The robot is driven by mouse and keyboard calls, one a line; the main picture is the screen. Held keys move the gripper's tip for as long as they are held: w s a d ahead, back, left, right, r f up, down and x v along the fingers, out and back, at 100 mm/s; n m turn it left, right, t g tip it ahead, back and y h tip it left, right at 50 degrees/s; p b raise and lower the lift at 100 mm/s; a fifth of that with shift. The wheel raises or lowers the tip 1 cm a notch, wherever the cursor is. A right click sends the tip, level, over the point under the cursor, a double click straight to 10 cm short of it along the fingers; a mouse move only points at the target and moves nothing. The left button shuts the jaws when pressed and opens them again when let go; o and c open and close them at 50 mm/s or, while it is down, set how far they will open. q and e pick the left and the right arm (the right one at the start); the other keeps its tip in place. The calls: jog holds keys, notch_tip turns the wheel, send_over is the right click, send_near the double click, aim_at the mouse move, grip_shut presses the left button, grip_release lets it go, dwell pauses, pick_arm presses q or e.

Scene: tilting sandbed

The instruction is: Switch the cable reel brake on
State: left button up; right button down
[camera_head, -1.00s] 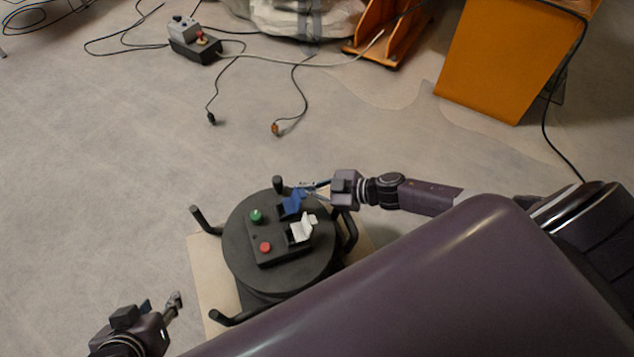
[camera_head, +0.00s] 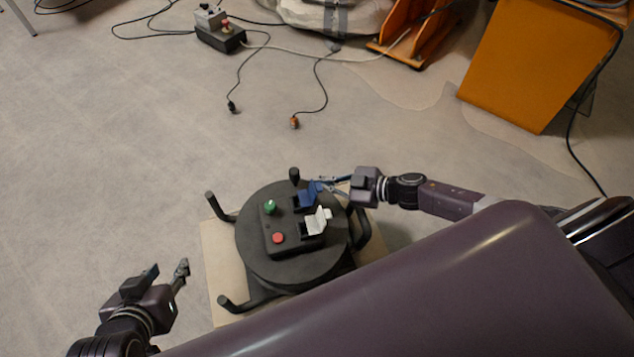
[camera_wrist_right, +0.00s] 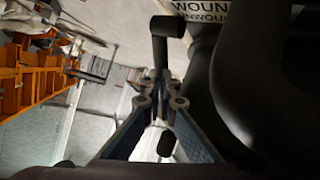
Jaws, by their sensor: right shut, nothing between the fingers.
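The cable reel (camera_head: 268,258) is a black drum with a control panel (camera_head: 279,246) on top. The panel has a green button (camera_head: 270,207), a red button (camera_head: 278,238), a blue lever (camera_head: 306,199) and a white lever (camera_head: 315,222). I cannot read which is the brake. My right gripper (camera_head: 322,184) is shut and empty, its tips beside or against the blue lever; contact is unclear. In the right wrist view its shut fingers (camera_wrist_right: 160,82) are close to black bars of the reel. My left gripper (camera_head: 168,268) is open and empty, left of the reel.
Black handle posts (camera_head: 218,206) stick out around the drum above a light board (camera_head: 219,262). Cables with plugs (camera_head: 294,122) and a grey-black box (camera_head: 221,36) lie on the floor behind. An orange cabinet (camera_head: 535,65) stands back right. The floor at left is clear.

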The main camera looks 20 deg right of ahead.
jog(key=shift+d+f, duration=0.3)
jog(key=shift+d, duration=0.15)
jog(key=shift+s, duration=0.1)
jog(key=shift+s+d+h, duration=0.2)
jog(key=shift+d+h, duration=0.1)
jog(key=r+v, duration=0.1)
jog(key=v, duration=0.6)
jog(key=shift+a, duration=0.3)
